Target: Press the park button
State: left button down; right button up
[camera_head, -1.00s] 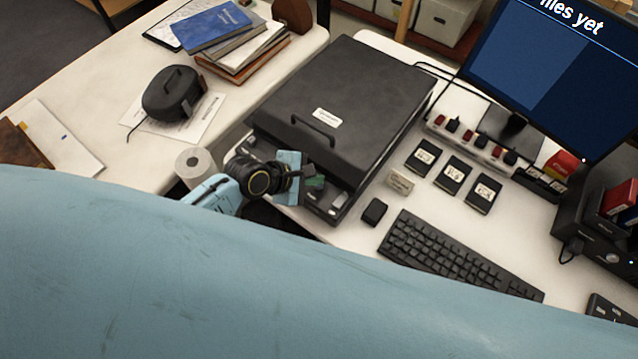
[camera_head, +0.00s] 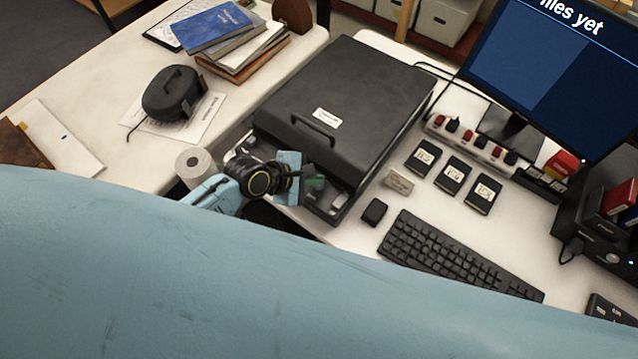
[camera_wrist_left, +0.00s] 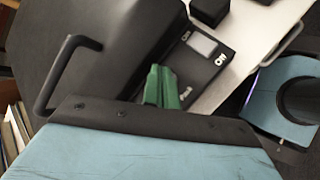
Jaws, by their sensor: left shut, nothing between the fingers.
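The dark flatbed machine (camera_head: 345,95) stands on the white desk with its handled lid down. Its front control strip carries a grey switch (camera_wrist_left: 200,42) with white lettering beside it; the switch also shows in the head view (camera_head: 338,201). My left gripper (camera_head: 316,183) is over this strip, its green fingers shut and empty. In the left wrist view the green fingertips (camera_wrist_left: 162,86) point at the strip, left of and below the grey switch. A small white label (camera_wrist_left: 185,92) shows beside them, too small to read. I cannot make out the park button; the fingers may cover it. My right gripper is not in view.
A keyboard (camera_head: 455,255), a small black box (camera_head: 375,212) and a small sign (camera_head: 398,181) lie right of the machine. A paper roll (camera_head: 196,166) is left of my gripper. My blue arm hides the foreground.

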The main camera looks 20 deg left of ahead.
aim_at(314, 190)
pick_arm(q)
jog(key=shift+f, duration=0.2)
dwell(0.4)
jog(key=shift+f, duration=0.2)
jog(key=shift+f, duration=0.55)
dwell(0.6)
jog(key=shift+r, duration=0.1)
jog(key=shift+r+p, duration=0.85)
jog(key=shift+p, duration=0.2)
notch_tip(314, 190, up, 5)
jog(key=p, duration=0.6)
